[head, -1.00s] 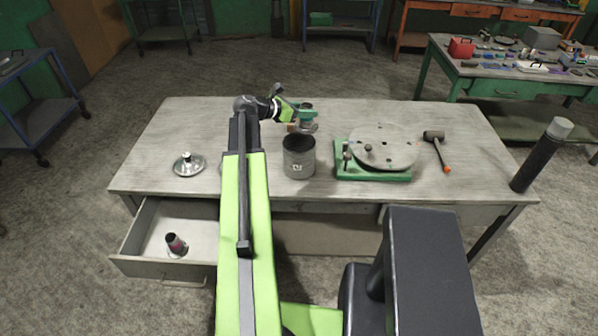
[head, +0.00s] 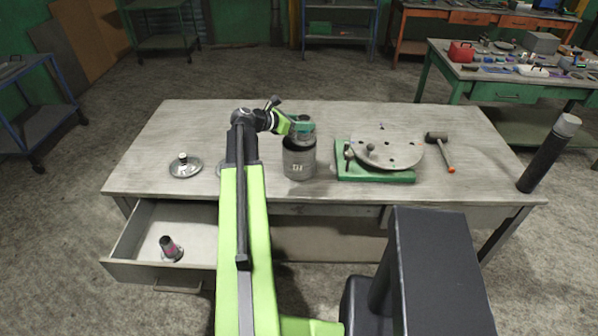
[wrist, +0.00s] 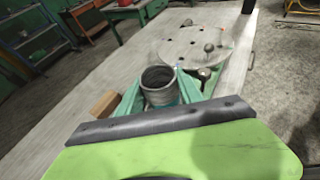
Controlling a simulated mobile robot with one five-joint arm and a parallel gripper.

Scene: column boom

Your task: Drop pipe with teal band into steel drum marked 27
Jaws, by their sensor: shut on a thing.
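My gripper (head: 300,126) is shut on a short grey pipe (wrist: 159,82), gripped between its green jaws. Teal shows on the pipe just below its open rim in the wrist view, partly covered by the jaws. The steel drum (head: 299,162) stands upright on the workbench, with a pale mark on its front that is too small to read for certain. In the head view the pipe is over the drum's mouth, overlapping its rear rim. I cannot tell whether they touch. The drum is not clearly visible in the wrist view.
A green fixture with a round holed plate (head: 386,150) stands right of the drum, with a mallet (head: 441,150) beyond. A knobbed metal lid (head: 185,168) lies left. A brown block (wrist: 105,104) shows in the wrist view.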

